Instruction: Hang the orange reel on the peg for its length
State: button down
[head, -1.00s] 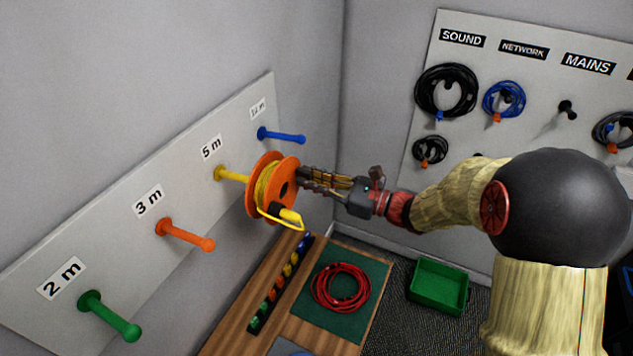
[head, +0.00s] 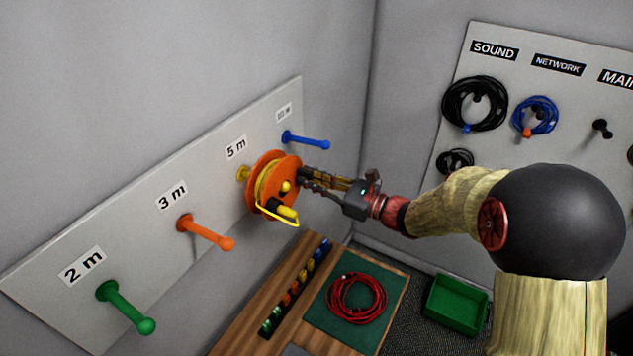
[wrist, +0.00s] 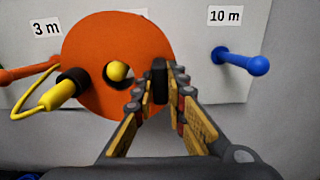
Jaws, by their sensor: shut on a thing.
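The orange reel (head: 262,207) with yellow cable wound on it is on the yellow 5 m peg (head: 242,173). The peg's round yellow tip (wrist: 118,71) shows through the reel's centre hole in the wrist view, and its base shows behind the reel in the head view. A yellow cable end with a black and yellow plug (wrist: 60,94) hangs off the reel's front.
The blue 10 m peg (head: 306,141) is to the right and empty. The orange 3 m peg (head: 205,232) and green 2 m peg (head: 126,307) are empty to the left. Below are a wooden bench with a red cable coil (head: 357,298) and a green bin (head: 457,303).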

jog(key=shift+f+b+x, duration=0.15)
jog(key=shift+f+x, duration=0.05)
jog(key=shift+x, duration=1.2)
jog(key=shift+f+b+x, duration=0.15)
jog(key=shift+x, duration=1.3)
jog(key=shift+w+a+f+b, duration=0.15)
jog(key=shift+f+b, duration=0.1)
jog(key=shift+b, duration=0.05)
jog(key=c, duration=1.7)
grip_release()
jog(key=shift+c, duration=0.2)
jog(key=shift+f, duration=0.1)
